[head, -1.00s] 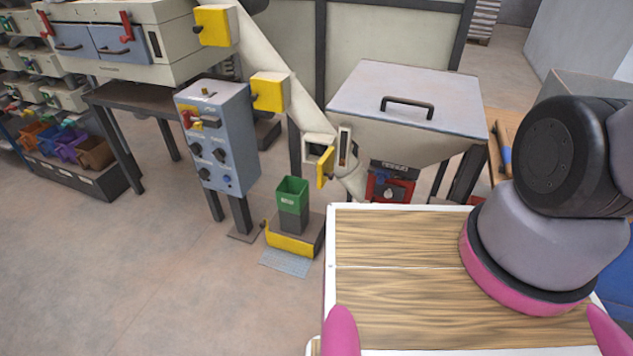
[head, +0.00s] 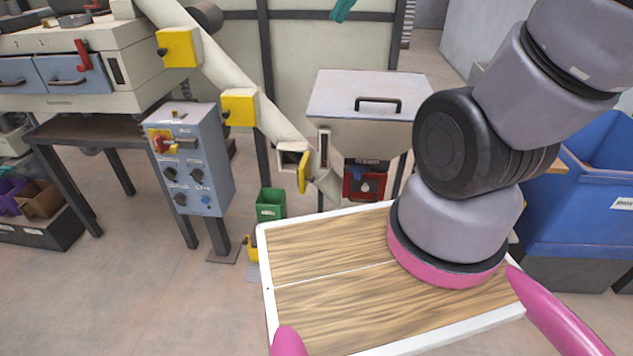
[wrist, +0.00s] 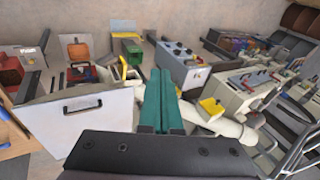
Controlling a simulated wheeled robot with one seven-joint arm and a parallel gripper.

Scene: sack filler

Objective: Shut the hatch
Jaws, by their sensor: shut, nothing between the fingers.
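The hatch is a small yellow door (head: 304,171) at the lower end of the slanted cream chute (head: 215,66). It stands open, swung out to the right of a dark square opening (head: 290,157). The yellow door also shows in the wrist view (wrist: 123,67), left of my fingers. My gripper has teal fingers (wrist: 160,74), which are together and empty. In the head view only the tips of my gripper (head: 340,14) show at the top edge, well above the hatch and apart from it.
A hopper with a grey handled lid (head: 366,92) stands just right of the hatch. A blue-grey control box (head: 190,160) is to the left. Two more yellow covers (head: 178,47) sit higher on the chute. A green bin (head: 270,204) stands below.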

